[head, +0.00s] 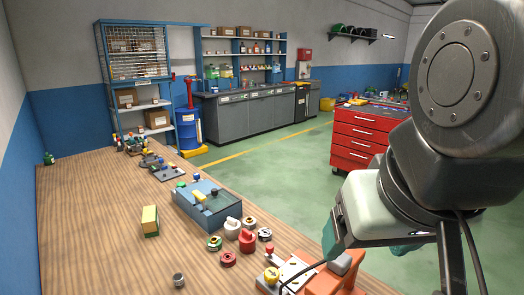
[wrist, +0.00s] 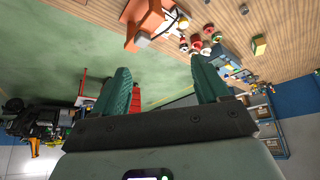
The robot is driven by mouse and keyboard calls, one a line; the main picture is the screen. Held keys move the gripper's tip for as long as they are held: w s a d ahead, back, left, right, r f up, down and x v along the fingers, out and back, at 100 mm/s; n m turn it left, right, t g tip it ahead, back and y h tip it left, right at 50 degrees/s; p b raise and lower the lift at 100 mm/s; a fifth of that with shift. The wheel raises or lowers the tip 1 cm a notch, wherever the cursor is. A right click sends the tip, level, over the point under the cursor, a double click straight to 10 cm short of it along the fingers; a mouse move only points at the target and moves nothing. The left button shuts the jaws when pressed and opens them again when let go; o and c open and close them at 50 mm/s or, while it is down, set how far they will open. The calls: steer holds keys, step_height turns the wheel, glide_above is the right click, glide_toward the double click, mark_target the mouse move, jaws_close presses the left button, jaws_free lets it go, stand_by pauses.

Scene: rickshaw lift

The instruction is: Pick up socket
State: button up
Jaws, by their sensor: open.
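The socket (head: 179,280) is a small dark grey metal cylinder, standing upright on the wooden table near the bottom edge of the head view. In the wrist view, a small grey shape near the top edge (wrist: 244,9) looks like it. My gripper (wrist: 160,68) has two green ridged fingers spread wide with nothing between them. In the head view my gripper (head: 336,238) is at the right, beyond the table's edge, well apart from the socket and partly hidden by my arm.
A yellow-green block (head: 150,221) stands left of a blue-grey box (head: 208,204). Red and white knobs (head: 247,240) and several rings cluster nearby. An orange device (head: 340,275) sits at the table's front right. Table around the socket is clear. A red tool cabinet (head: 360,136) stands beyond.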

mark_target(182, 279)
steer(key=c, duration=0.5)
steer(key=w+a+f+m+g+y, duration=0.2)
steer(key=w+a+f+m+y, duration=0.15)
steer(key=w+a+f, duration=0.35)
steer(key=w+a+f+m+g+y, duration=0.25)
steer(key=w+a+y, duration=0.2)
steer(key=a, duration=0.45)
steer(key=w+a+f+m+g+y, duration=0.2)
steer(key=w+a+f+m+y, duration=0.1)
steer(key=w+a+f, duration=0.4)
steer(key=w+a+f+m+t, duration=0.2)
steer(key=f+m, duration=0.2)
steer(key=f, duration=0.3)
steer(key=w+a+f+m+t+y, duration=0.1)
steer(key=w+a+f+m+t, duration=0.1)
steer(key=f+m, duration=0.3)
steer(key=w+a+f+m+t, duration=0.2)
steer(key=f+m, duration=0.3)
steer(key=f, duration=0.6)
steer(key=shift+w+a+f+t, duration=0.15)
steer(key=shift+w+t, duration=0.1)
steer(key=shift+w, duration=0.25)
steer(key=x, duration=0.4)
steer(key=shift+w+a+f, duration=0.1)
steer(key=shift+a+f, duration=0.05)
steer(key=shift+f, duration=0.1)
steer(key=shift+m, duration=0.3)
steer(key=shift+x, duration=3.15)
